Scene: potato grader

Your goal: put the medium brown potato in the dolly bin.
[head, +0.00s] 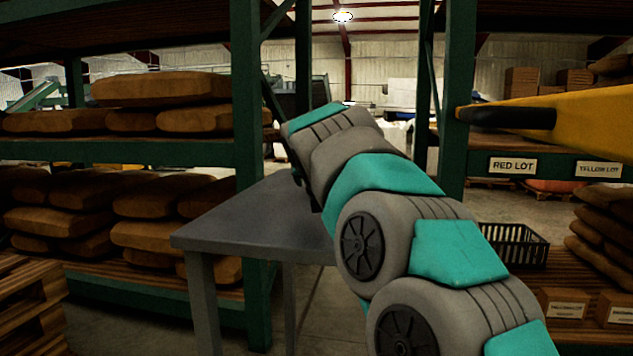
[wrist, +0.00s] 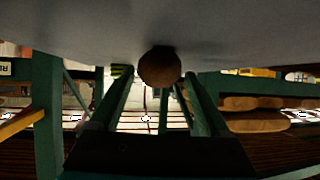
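A round brown potato (wrist: 159,67) rests on the grey table top, which fills the upper part of the inverted wrist view. My gripper (wrist: 160,74) points at it. Its two dark fingers stand apart, one on each side of the potato, with a gap on both sides, so it looks open and empty. In the head view my arm reaches over the grey table (head: 240,232). It hides the potato and most of my gripper there. I cannot make out a dolly bin in either view.
Green shelves with brown sacks (head: 160,88) stand left of the table. At right, a shelf carries "RED LOT" (head: 513,166) and "YELLOW LOT" labels, and a black crate (head: 515,243) sits lower down. A yellow beam (head: 580,118) juts in from the right. The table's visible left part is bare.

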